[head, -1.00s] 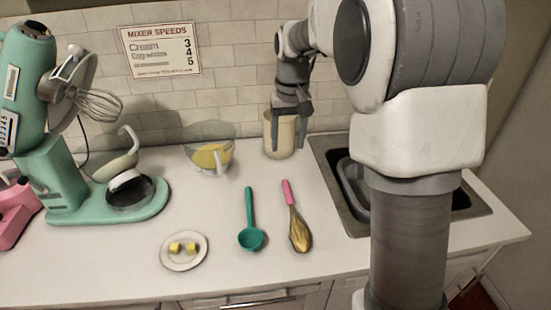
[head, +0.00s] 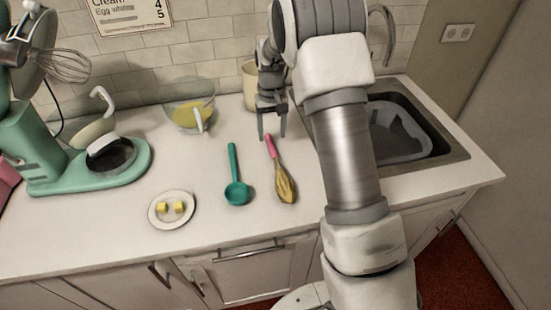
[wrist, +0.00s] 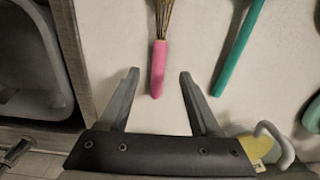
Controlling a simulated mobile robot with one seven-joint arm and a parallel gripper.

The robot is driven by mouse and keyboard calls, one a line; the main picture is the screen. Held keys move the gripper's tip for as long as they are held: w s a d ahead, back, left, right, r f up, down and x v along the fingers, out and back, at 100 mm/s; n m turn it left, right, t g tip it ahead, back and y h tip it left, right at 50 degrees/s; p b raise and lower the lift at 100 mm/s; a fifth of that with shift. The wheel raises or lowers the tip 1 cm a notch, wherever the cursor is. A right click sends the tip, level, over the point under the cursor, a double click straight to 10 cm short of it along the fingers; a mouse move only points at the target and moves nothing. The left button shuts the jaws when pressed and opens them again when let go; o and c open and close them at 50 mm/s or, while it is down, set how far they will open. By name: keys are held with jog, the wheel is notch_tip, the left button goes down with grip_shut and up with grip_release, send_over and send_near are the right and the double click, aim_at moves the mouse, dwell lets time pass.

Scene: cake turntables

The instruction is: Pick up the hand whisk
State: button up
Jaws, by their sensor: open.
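The hand whisk (head: 285,184) lies on the white counter with its pink handle toward the wall and its gold wires toward the front edge. In the wrist view its pink handle (wrist: 158,68) points toward my gripper. My gripper (head: 272,138) is open and empty near the handle's end. In the wrist view the two fingertips of my gripper (wrist: 159,74) appear on either side of the handle. I cannot tell how high the fingers are above the counter. The wire end is cut off at the top of the wrist view.
A teal ladle (head: 237,191) lies just left of the whisk. A plate (head: 155,221) with yellow pieces is farther left. A glass bowl (head: 178,117) and a cream canister (head: 250,88) stand by the wall. The sink (head: 445,139) is at the right.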

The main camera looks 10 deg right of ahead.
aim_at(272, 147)
jog(key=shift+w+d+f, duration=0.1)
jog(key=shift+w+f, duration=0.1)
jog(key=shift+f, duration=1.4)
jog(key=shift+w+f, duration=0.15)
jog(key=shift+f, duration=1.45)
grip_shut()
